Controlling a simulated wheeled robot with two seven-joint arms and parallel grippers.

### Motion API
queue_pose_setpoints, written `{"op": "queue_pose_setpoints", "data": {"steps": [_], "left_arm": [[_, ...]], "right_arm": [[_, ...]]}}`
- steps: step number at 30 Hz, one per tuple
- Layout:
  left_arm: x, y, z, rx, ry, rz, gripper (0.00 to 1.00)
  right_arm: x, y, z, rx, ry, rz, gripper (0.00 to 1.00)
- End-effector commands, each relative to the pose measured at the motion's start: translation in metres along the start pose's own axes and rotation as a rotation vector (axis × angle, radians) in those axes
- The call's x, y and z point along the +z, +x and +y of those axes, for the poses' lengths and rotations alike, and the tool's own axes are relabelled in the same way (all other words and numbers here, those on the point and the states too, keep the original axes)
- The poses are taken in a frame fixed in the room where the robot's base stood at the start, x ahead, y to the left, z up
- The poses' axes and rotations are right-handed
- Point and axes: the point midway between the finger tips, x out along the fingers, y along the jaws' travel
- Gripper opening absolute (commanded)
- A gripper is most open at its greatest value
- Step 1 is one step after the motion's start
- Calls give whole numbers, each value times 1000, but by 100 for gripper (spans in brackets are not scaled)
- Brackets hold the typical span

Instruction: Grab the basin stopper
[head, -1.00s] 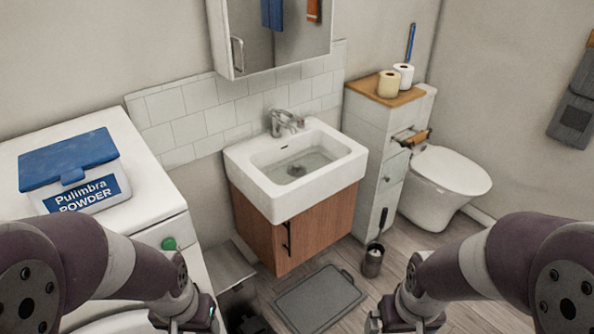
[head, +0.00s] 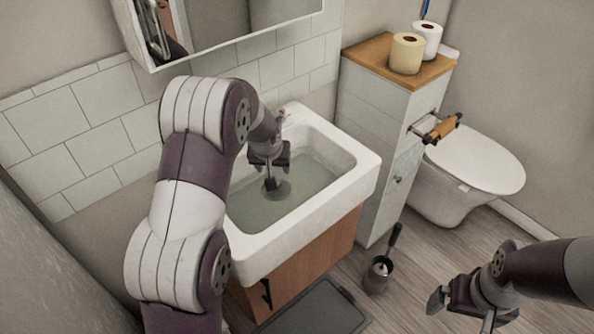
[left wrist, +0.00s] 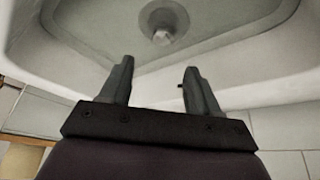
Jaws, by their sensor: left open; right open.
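The basin stopper (left wrist: 162,37) is a small pale knob in the middle of the round drain at the bottom of the white basin (head: 366,172). In the left wrist view it lies beyond my left gripper's fingertips (left wrist: 158,67), roughly between them and apart from them. In the head view my left gripper (head: 270,184) reaches down into the basin over the drain (head: 284,192) and hides the stopper. It is open and empty. My right gripper (head: 462,308) is open and empty, low at the right, away from the basin.
A white cabinet (head: 368,110) with toilet rolls stands right of the basin, with the toilet (head: 465,165) beyond. A mirror cabinet (head: 225,35) hangs above. A toilet brush (head: 380,270) and a grey mat (head: 315,310) are on the floor.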

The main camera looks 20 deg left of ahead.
Motion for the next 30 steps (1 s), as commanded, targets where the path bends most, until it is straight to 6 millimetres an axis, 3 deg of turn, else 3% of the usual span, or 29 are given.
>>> {"op": "queue_pose_setpoints", "data": {"steps": [6,11,18,26,27,30], "left_arm": [[1,49,0,0,0,-4,62],[1,67,0,0,1,-4,62],[1,109,1,0,1,-3,62],[0,115,1,0,1,-2,62],[0,115,1,0,1,-2,55],[0,115,1,0,1,-2,23]], "right_arm": [[0,0,0,0,0,0,100],[0,0,0,0,0,0,100],[0,-1,0,0,0,0,100],[0,-1,0,0,0,0,100],[0,-1,0,0,0,0,100],[0,-1,0,0,0,0,100]]}}
